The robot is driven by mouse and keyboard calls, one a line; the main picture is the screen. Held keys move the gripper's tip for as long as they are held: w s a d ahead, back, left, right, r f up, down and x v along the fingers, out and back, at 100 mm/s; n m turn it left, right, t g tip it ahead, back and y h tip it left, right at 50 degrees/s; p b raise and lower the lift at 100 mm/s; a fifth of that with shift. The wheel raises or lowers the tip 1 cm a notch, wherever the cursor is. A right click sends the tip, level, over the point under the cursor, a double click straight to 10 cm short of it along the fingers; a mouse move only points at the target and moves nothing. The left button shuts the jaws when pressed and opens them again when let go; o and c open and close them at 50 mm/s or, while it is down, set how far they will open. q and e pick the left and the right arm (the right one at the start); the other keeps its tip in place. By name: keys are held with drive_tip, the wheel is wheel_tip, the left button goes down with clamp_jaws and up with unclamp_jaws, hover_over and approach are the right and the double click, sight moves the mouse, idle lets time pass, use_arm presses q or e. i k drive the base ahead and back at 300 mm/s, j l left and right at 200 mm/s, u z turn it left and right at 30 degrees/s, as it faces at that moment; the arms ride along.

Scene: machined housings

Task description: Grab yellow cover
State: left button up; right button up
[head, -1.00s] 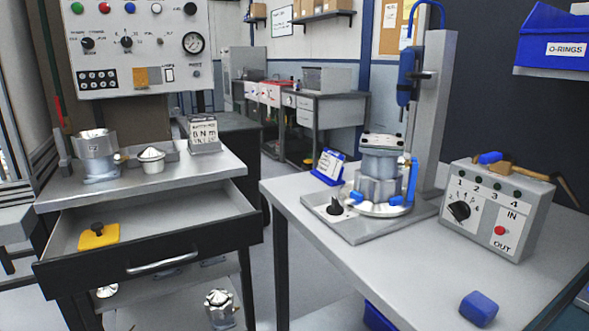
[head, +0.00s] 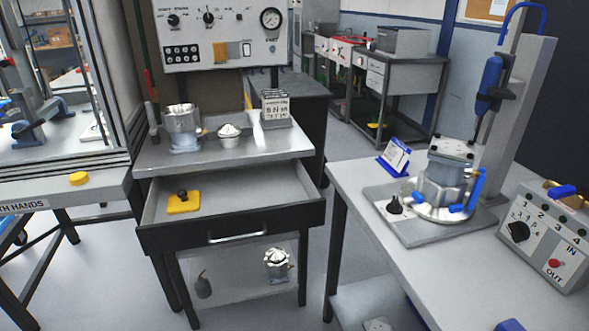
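The yellow cover (head: 183,203) is a flat yellow plate with a black knob on top. It lies in the left part of the open drawer (head: 262,189) of the left workbench. Nothing touches it from above. Neither of my grippers shows in the head view.
The bench top (head: 222,149) above the drawer holds a metal housing (head: 183,130), a small cup with a cone and a lettered block (head: 275,106). The right table carries a fixture (head: 443,182) and a control box (head: 550,238). Floor shows between the benches.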

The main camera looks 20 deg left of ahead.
sight(183, 201)
drive_tip(key=u, duration=1.25)
drive_tip(key=i+j, duration=0.1)
drive_tip(key=j, duration=0.35)
drive_tip(key=i+j, duration=0.15)
drive_tip(key=j, duration=0.25)
drive_tip(key=i+j, duration=0.1)
drive_tip(key=j, duration=0.35)
